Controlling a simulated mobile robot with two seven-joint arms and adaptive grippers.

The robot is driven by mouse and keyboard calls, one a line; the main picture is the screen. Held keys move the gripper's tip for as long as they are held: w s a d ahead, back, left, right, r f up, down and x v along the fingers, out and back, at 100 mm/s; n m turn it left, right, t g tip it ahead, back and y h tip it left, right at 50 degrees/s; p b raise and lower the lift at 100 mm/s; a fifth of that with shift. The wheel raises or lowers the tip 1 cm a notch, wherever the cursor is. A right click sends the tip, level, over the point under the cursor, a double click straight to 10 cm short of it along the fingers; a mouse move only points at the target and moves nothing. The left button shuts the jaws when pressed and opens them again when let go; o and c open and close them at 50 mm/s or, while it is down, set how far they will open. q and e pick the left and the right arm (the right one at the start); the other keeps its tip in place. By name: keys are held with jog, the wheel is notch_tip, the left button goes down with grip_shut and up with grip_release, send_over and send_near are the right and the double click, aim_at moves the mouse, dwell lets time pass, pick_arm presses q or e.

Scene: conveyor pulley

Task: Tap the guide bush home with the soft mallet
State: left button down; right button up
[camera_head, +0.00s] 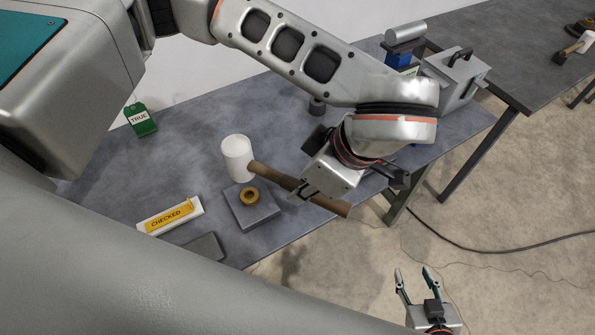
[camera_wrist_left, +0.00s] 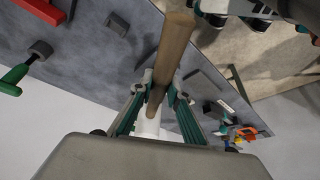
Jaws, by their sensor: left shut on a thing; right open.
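The soft mallet has a white cylindrical head (camera_head: 237,158) and a brown wooden handle (camera_head: 270,176). My left gripper (camera_head: 299,189) is shut on the handle, with the head sticking out to the left. In the left wrist view the handle (camera_wrist_left: 172,45) runs between the fingers (camera_wrist_left: 158,92), and the white head (camera_wrist_left: 147,127) shows partly behind them. The guide bush (camera_head: 250,196), a brass-coloured ring, sits on a grey block (camera_head: 250,214). In the picture the mallet head is just above the bush; I cannot tell its height. My right gripper (camera_head: 417,281) is open and empty, at lower right.
A white holder with a yellow "CHECKED" sign (camera_head: 170,216) stands left of the block. A green "TRUE" tag (camera_head: 140,119) lies farther back. A grey metal fixture (camera_head: 455,78) stands at the table's right end. Another table (camera_head: 500,40) is behind. The table's middle left is clear.

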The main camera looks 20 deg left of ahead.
pick_arm(q)
jog(key=shift+s, duration=0.1)
jog(key=shift+b, duration=0.45)
jog(key=shift+f+b, duration=2.8)
jog(key=shift+f, duration=0.8)
jog(key=shift+r+p, duration=1.5)
jog(key=shift+r, duration=1.3)
jog(key=shift+f, duration=0.1)
